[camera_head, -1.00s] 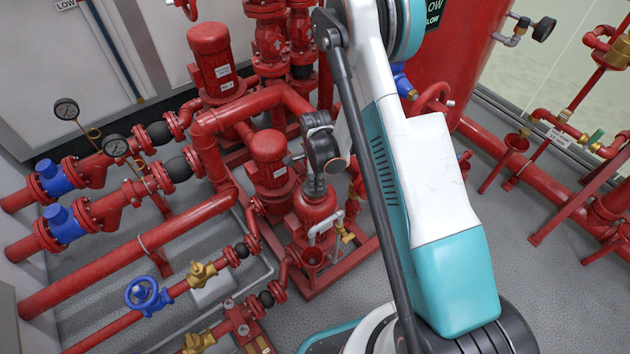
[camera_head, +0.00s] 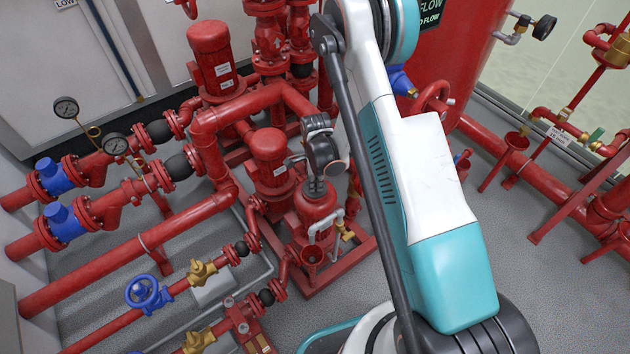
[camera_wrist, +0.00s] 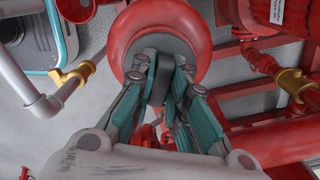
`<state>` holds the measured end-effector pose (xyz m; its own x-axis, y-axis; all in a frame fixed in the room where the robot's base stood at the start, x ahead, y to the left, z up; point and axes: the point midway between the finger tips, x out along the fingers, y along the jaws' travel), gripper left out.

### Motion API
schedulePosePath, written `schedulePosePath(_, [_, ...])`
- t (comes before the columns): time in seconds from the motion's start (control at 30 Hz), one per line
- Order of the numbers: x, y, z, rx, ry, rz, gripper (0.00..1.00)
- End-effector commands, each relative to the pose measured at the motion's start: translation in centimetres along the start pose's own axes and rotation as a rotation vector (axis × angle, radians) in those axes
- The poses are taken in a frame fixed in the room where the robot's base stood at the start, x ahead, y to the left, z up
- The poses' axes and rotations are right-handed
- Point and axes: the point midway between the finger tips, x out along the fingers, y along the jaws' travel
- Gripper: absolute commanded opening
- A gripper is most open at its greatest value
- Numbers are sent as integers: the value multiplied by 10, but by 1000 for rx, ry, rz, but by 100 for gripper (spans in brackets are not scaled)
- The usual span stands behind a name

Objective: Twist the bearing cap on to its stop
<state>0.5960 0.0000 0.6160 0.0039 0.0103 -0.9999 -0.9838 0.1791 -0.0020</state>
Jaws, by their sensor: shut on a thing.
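The bearing cap (camera_wrist: 163,46) is a dark grey piece on top of a rounded red pump housing (camera_wrist: 190,20) in the wrist view. My gripper (camera_wrist: 161,82) is shut on the cap, with its teal-sided fingers on either side of it. The fingers hide part of the cap. In the head view the same red housing (camera_head: 315,207) stands low in the middle, and my gripper (camera_head: 316,186) reaches down onto its top. The cap itself is hidden there by the gripper, so I cannot tell how far it is turned.
A grey pipe with a brass valve (camera_head: 347,232) stands close right of the housing. A red motor (camera_head: 270,160) is just behind it on the left. A blue handwheel (camera_head: 147,293) and red pipes lie to the left.

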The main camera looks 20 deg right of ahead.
Motion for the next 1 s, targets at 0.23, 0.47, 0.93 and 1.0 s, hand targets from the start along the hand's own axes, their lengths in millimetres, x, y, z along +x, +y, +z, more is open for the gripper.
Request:
schedulePosePath(0.23, [2,0,0,47,0,-1,0])
schedulePosePath(0.47, [2,0,0,253,0,-3,0])
schedulePosePath(0.93, [2,0,0,376,0,-5,0])
schedulePosePath(1.0, [2,0,0,449,1,-6,0])
